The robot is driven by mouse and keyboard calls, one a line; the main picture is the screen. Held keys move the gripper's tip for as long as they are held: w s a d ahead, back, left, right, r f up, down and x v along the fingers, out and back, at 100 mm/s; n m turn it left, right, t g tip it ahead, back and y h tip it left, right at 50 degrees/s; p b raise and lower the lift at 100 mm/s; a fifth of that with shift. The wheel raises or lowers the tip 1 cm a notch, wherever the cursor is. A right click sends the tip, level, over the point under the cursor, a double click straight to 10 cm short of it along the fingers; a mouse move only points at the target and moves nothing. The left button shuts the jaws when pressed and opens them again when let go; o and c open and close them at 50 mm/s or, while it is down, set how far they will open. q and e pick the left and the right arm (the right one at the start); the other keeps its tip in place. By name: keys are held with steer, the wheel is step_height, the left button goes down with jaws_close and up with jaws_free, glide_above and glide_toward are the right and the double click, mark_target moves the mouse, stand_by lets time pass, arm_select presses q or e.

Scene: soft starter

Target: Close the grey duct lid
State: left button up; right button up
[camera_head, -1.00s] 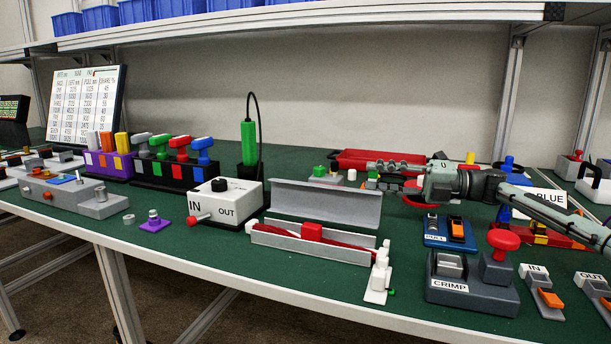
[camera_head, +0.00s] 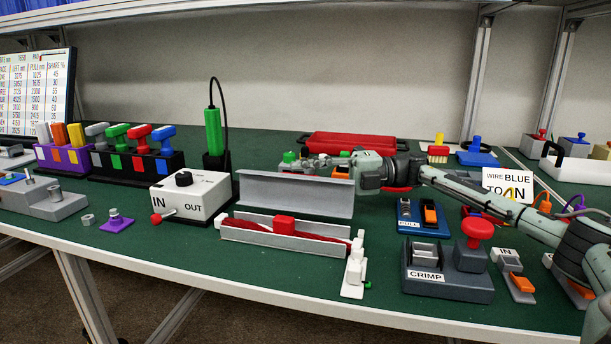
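The grey duct lid (camera_head: 296,196) stands open, tilted up along the back of the duct. The grey duct (camera_head: 262,239) lies open in front of it, with red wires (camera_head: 250,228) and a red block (camera_head: 284,224) inside. My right gripper (camera_head: 308,162) reaches in from the right, just above and behind the lid's top edge in the picture. Its fingers are small and overlap objects behind them, so I cannot tell whether they are open or touching the lid. My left gripper is out of view.
A white IN/OUT box (camera_head: 193,196) stands left of the duct. A white stand (camera_head: 355,272) is at its right end. The crimp tool (camera_head: 448,270) and blue PULL device (camera_head: 422,214) stand farther right. A red tray (camera_head: 366,145) lies behind. Green table in front of the duct is clear.

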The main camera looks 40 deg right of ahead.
jaws_close()
